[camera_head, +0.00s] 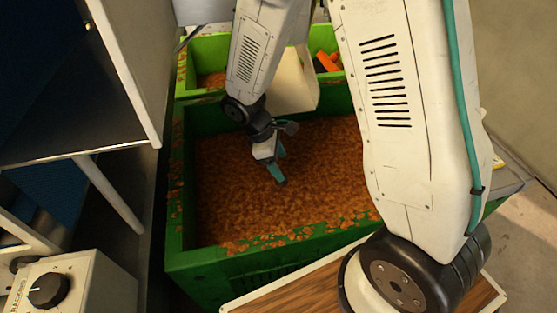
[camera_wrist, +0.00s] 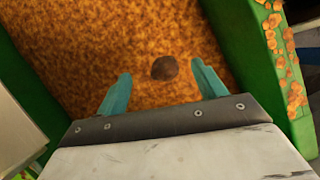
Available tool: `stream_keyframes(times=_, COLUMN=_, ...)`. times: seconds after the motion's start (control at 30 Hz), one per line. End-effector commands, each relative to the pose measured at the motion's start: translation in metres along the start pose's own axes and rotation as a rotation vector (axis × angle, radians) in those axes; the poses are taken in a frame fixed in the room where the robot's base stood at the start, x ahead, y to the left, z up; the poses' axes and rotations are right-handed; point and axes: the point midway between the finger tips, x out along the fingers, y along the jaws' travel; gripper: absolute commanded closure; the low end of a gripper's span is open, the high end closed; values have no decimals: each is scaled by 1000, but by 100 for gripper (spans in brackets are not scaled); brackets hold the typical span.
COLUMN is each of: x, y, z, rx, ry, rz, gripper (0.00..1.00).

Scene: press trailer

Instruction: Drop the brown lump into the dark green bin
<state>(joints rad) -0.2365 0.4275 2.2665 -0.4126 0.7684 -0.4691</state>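The brown lump (camera_wrist: 164,68) is a small, dark, roundish piece in the wrist view, over the orange-brown granular fill. I cannot tell whether it rests on the fill or is above it. My gripper (camera_head: 278,168) has its teal fingers spread apart; the lump shows in the gap between the fingertips, with space on both sides. In the head view the lump cannot be made out. The gripper points down over the near, darker green bin (camera_head: 205,262), which is full of granules. Its green wall also shows in the wrist view (camera_wrist: 262,62).
A lighter green bin (camera_head: 210,48) with similar fill and an orange object (camera_head: 328,62) stands behind. A pale shelf unit (camera_head: 128,55) and a control box with a black knob (camera_head: 48,290) are on the left. Granules stick to the bin rims.

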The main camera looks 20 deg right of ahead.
Motion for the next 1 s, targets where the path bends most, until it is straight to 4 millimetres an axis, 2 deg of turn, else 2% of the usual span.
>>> stream_keyframes(times=0.33, x=-6, y=0, z=0, rx=0, ry=2, rz=2, gripper=30)
stream_keyframes(times=0.7, x=-64, y=1, z=0, rx=0, ry=2, rz=3, gripper=30)
stream_keyframes(times=0.83, x=-75, y=0, z=0, rx=1, ry=1, rz=1, gripper=30)
stream_keyframes(times=1.0, x=-78, y=0, z=0, rx=0, ry=0, rz=-1, gripper=30)
